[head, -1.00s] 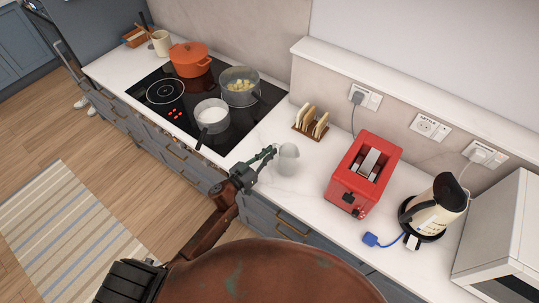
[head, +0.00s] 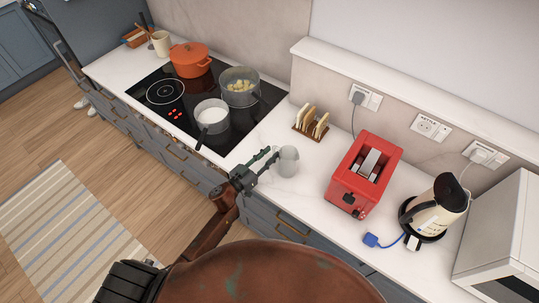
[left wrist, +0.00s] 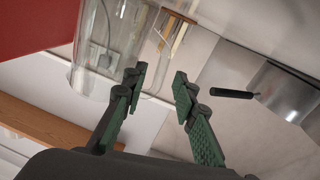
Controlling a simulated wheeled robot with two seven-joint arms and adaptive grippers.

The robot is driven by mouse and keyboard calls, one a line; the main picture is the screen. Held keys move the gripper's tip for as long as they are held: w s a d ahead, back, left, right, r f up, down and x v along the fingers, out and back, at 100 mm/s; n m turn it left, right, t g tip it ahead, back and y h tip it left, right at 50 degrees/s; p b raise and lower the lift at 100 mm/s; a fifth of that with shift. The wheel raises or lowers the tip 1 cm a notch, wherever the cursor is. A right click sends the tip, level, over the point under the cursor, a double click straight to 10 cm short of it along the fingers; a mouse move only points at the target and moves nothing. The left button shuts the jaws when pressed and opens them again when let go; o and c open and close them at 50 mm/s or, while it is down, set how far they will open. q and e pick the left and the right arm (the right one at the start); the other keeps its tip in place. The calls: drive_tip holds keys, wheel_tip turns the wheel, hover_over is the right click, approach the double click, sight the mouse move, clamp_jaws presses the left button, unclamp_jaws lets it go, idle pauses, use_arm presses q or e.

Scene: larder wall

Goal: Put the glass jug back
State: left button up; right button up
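The clear glass jug (head: 288,161) stands upright on the white worktop, between the hob and the red toaster. My left gripper (head: 266,159) is just to its left, at the jug's handle side, with its two fingers spread apart. In the left wrist view the fingers (left wrist: 157,85) are open with a clear gap between them. The jug's glass body (left wrist: 98,50) shows just beyond them at the upper left. I cannot tell whether a finger touches the jug. My right gripper is not in view.
A toast rack (head: 311,123) stands behind the jug, and the red toaster (head: 364,175) to its right. The hob to the left holds a milk saucepan (head: 212,116), a pot of potatoes (head: 240,86) and an orange casserole (head: 190,60). A kettle (head: 434,208) stands farther right.

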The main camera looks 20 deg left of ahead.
use_arm(q)
drive_tip(key=shift+r, duration=0.2)
drive_tip(key=v, duration=1.2)
drive_tip(key=shift+a+b, duration=0.1)
drive_tip(key=shift+b, duration=0.2)
